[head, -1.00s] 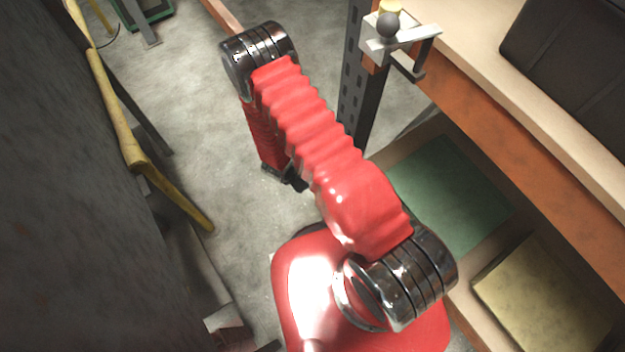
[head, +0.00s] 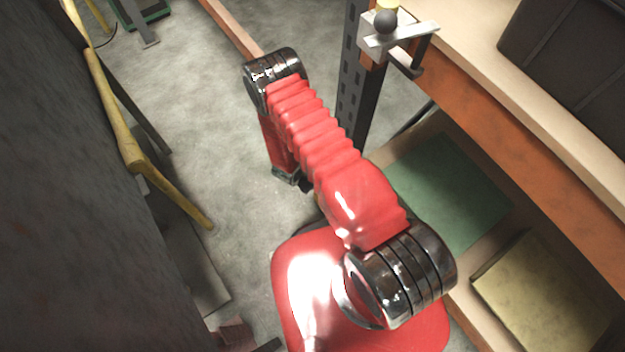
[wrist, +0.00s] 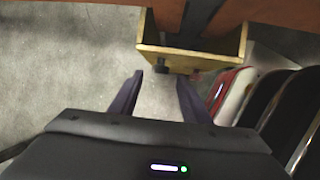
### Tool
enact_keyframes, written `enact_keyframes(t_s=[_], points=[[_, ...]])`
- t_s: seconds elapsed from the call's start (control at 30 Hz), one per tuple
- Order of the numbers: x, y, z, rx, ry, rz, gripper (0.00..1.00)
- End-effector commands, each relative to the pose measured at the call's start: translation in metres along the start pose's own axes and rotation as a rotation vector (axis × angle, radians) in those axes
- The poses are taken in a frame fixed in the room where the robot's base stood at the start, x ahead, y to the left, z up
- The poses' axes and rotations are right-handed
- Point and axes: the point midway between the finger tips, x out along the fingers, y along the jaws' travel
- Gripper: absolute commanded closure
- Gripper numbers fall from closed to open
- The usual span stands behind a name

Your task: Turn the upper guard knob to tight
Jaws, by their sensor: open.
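In the wrist view, my gripper (wrist: 158,100) is open and empty, with its two dark fingers spread apart over grey floor. Small dark round parts (wrist: 162,69) sit at the bracket's lower edge; I cannot tell whether one is the upper guard knob. In the head view, the gripper's fingers are hidden behind my red arm. A dark ball-shaped part (head: 385,21) sits on a metal clamp (head: 394,42) at the bench corner; I cannot tell whether it is the knob.
A bench with an orange edge (head: 500,135) stands at the right, bearing a dark case (head: 570,60). Green (head: 445,190) and yellow (head: 545,290) panels lie on its lower shelf. A yellow bent pipe (head: 120,130) runs along the left. Bare floor (head: 225,150) lies between.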

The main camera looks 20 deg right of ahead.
Motion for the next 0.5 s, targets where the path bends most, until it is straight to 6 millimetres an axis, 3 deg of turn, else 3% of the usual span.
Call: enact_keyframes(t_s=[0.3, 0.5], points=[[0.038, 0.0, 0.0, 0.001, 0.001, -0.001, 0.57], [0.05, 0.001, -0.001, 0.0, 0.001, 0.001, 0.57]])
